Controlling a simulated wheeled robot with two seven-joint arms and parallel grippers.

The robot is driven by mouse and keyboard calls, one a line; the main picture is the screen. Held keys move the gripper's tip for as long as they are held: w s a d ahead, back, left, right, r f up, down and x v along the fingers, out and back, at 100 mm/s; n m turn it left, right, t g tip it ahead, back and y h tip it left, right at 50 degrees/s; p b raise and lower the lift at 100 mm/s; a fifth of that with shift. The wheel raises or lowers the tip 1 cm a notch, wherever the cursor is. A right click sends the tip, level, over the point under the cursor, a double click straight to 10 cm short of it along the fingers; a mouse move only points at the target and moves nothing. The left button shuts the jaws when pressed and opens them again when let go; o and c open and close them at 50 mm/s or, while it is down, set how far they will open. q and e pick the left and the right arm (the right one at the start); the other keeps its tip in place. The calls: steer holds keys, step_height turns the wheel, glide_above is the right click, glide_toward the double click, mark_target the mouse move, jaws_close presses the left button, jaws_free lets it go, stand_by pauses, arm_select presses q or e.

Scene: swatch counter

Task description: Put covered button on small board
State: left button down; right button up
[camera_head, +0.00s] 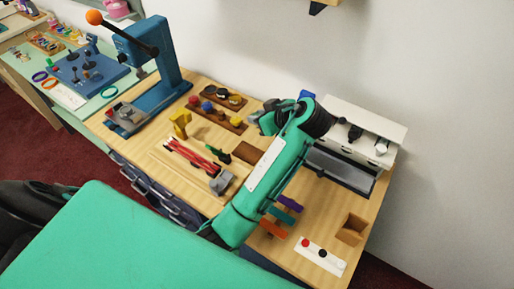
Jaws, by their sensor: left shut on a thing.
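A small white board (331,263) lies at the right front of the counter, with red and black round pieces on it. Several round button-like pieces sit on two brown racks (213,117) at the back middle; I cannot tell which is the covered button. My left gripper (264,117) is near the back of the counter, right of these racks and well away from the white board. My own green arm partly hides it. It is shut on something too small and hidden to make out. My right gripper is not in view.
A blue press (170,66) with an orange-knobbed lever stands at the back left. A white cabinet (372,118) stands at the back right, a grey tray before it. A wooden box (352,230) sits beside the white board. Red-handled tools (190,156) and coloured strips lie between.

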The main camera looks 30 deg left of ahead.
arm_select(q)
step_height(320, 180, down, 12)
steer(key=shift+s+f+p, duration=0.1)
steer(key=shift+f+p, duration=0.05)
steer(key=shift+p, duration=1.05)
steer(key=shift+f, duration=0.6)
step_height(320, 180, down, 3)
steer(key=shift+f+p, duration=0.1)
steer(key=shift+p, duration=0.35)
steer(key=shift+f, duration=0.2)
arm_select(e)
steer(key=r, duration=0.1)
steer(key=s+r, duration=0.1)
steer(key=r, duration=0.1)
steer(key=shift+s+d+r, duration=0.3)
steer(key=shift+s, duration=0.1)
arm_select(q)
steer(key=c, duration=1.2)
jaws_free()
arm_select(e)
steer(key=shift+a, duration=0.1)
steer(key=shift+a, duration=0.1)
